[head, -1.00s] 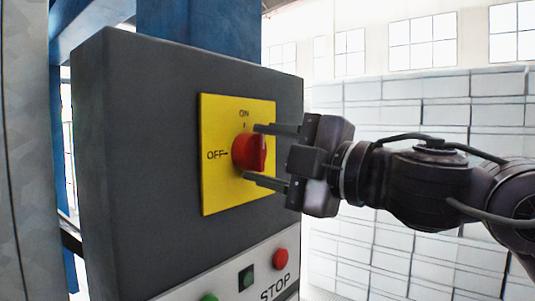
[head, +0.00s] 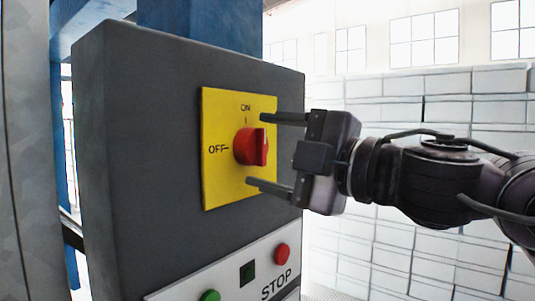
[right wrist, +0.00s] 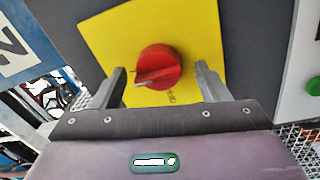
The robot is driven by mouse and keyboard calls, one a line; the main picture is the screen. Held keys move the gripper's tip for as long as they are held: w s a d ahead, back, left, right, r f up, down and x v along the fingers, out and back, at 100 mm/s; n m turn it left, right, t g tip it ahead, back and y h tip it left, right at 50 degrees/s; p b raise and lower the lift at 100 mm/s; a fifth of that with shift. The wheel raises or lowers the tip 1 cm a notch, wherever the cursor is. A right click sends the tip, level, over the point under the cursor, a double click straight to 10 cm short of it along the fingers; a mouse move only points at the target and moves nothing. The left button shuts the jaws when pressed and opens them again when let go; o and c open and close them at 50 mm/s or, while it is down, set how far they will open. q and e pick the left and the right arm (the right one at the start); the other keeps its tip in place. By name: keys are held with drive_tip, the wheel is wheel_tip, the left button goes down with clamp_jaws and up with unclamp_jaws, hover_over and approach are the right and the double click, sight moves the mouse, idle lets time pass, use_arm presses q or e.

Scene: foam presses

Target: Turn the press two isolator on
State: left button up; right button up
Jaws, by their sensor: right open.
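The isolator is a red rotary knob (head: 248,147) on a yellow plate (head: 218,185) marked ON at the top and OFF at the left. Its raised grip stands upright, in line with the ON mark. In the right wrist view the knob (right wrist: 158,66) has its grip roughly level, pointing left. My right gripper (head: 256,150) is open, one finger above the knob and one below, both apart from it. In the right wrist view the knob sits between the fingers, with gaps on both sides. My left gripper is not in view.
The plate is on a dark grey box (head: 130,160). Below is a white strip with a red button (head: 282,253), a dark square and a green button (head: 210,296), near the word STOP. Blue posts (head: 200,25) stand behind. A sign with a 2 (right wrist: 20,42) shows in the wrist view.

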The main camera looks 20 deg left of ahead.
drive_tip(key=b+v, duration=0.2)
drive_tip(key=v, duration=0.5)
drive_tip(key=shift+b, duration=0.35)
drive_tip(key=shift+f, duration=0.15)
